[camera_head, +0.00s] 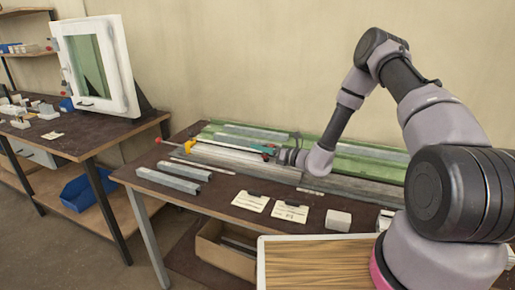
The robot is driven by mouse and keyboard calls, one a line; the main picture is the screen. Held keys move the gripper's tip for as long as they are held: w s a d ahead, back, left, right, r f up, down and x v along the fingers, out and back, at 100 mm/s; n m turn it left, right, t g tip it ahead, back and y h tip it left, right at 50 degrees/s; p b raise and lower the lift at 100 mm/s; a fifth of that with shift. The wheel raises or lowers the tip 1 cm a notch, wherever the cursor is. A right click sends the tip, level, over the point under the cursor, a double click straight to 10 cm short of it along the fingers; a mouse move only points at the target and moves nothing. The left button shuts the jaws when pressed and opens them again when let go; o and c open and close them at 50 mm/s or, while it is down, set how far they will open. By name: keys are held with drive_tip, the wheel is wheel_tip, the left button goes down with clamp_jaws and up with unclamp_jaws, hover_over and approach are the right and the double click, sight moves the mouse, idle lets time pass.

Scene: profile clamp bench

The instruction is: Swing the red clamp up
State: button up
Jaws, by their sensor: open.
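A clamp with a small red end (159,140) sits at the left end of the long grey profile bed (235,160) on the middle bench. A thin bar runs from the red end to a yellow-orange part (190,145). My gripper (272,153) is low over the bed, to the right of the red end and well apart from it. It points left and is open. Small orange and teal parts show at its tip; I cannot tell whether they touch it. The fingers are too small to see clearly.
Two grey profile pieces (174,178) lie at the bench's front left. White cards (250,201) and a pale block (338,220) lie along the front. Green-backed profiles (370,163) lie behind the bed. A white window frame (122,70) stands on the left bench.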

drive_tip(key=shift+w+a, duration=0.35)
drive_tip(key=shift+a, duration=0.2)
clamp_jaws()
idle(1.1)
